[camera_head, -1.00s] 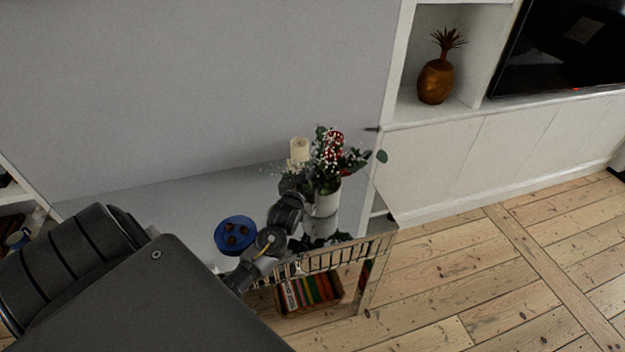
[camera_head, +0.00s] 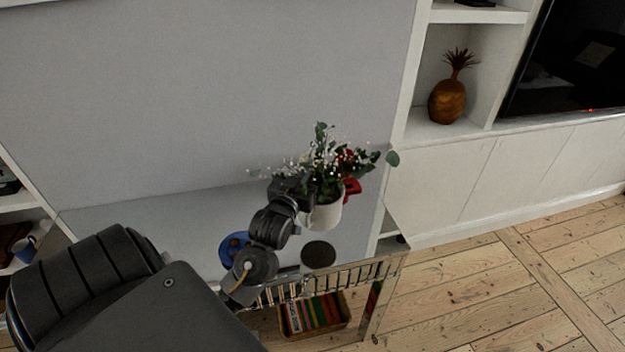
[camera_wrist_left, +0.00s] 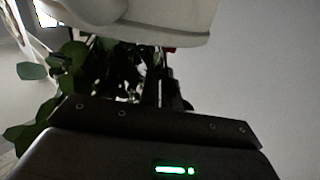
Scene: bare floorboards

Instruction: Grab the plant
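The plant (camera_head: 325,214) is a white pot with green leaves, red blooms and small white flowers. In the head view it hangs over the glossy table, and a dark round patch, seemingly the reflection of its base, shows below it. My left gripper (camera_head: 297,188) reaches into it from the left at the top of the pot. Its fingertips are hidden among the leaves, but the raised pot shows it is shut on the plant. In the left wrist view the white pot (camera_wrist_left: 150,18) fills the top, with leaves below it around the dark fingers (camera_wrist_left: 160,85). My right gripper is out of view.
The glossy table (camera_head: 150,218) stands against a grey wall and holds a blue plate (camera_head: 232,246) left of my wrist. A red item (camera_head: 352,187) shows behind the pot. A basket of books (camera_head: 315,314) sits underneath. Open floor (camera_head: 470,285) lies to the right.

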